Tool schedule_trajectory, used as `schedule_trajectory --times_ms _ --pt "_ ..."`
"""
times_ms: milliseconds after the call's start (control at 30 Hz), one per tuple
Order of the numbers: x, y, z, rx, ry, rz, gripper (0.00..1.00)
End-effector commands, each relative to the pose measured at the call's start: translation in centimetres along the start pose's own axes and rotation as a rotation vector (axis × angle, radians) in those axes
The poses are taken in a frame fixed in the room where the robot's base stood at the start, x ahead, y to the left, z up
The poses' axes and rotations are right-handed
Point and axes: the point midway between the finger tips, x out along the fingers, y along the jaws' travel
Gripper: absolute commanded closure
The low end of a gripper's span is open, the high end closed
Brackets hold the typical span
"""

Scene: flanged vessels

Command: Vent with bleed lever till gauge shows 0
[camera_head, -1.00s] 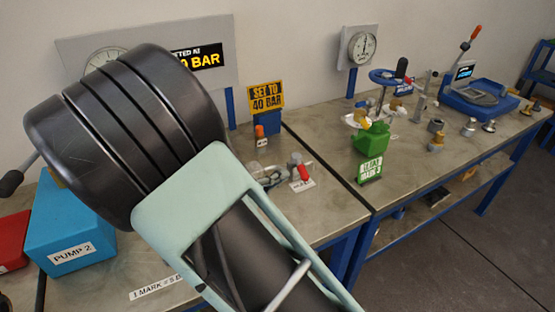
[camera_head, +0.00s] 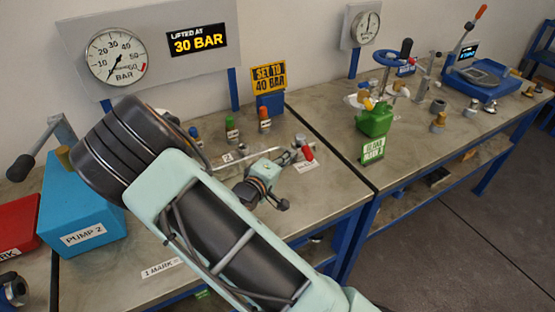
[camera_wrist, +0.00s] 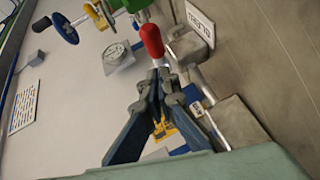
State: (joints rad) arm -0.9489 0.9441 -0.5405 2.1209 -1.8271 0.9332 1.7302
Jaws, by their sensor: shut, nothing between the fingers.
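The bleed lever with its red handle (camera_head: 307,152) stands on the left bench. In the wrist view, the red handle (camera_wrist: 152,40) is just beyond my fingertips; whether they touch it I cannot tell. My gripper (camera_wrist: 159,76) is shut and empty. In the head view my wrist is just left of the lever, and the fingers are too small to make out clearly. The pressure gauge (camera_head: 116,56) on the grey panel has its needle pointing to the lower left, near the low end; the exact reading is too small to tell.
A blue pump box (camera_head: 80,215) marked PUMP 2 stands at left, partly behind my arm. Several colour-capped valves (camera_head: 231,129) stand behind the lever. A yellow SET TO 40 BAR sign (camera_head: 269,77) is at the back.

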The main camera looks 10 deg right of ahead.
Motion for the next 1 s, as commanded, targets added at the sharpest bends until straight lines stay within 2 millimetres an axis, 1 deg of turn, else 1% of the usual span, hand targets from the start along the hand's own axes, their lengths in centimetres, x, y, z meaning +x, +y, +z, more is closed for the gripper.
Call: schedule_trajectory --times_ms 33,200,667,1000 --pt "0.5 0.2 0.7 -0.004 -0.003 0.001 1.00" --pt "1.5 0.1 1.6 -0.001 -0.001 0.000 1.00" --pt "1.8 0.0 1.9 0.002 -0.001 0.000 1.00" --pt "2.7 -0.1 3.8 0.006 -0.006 0.000 1.00"
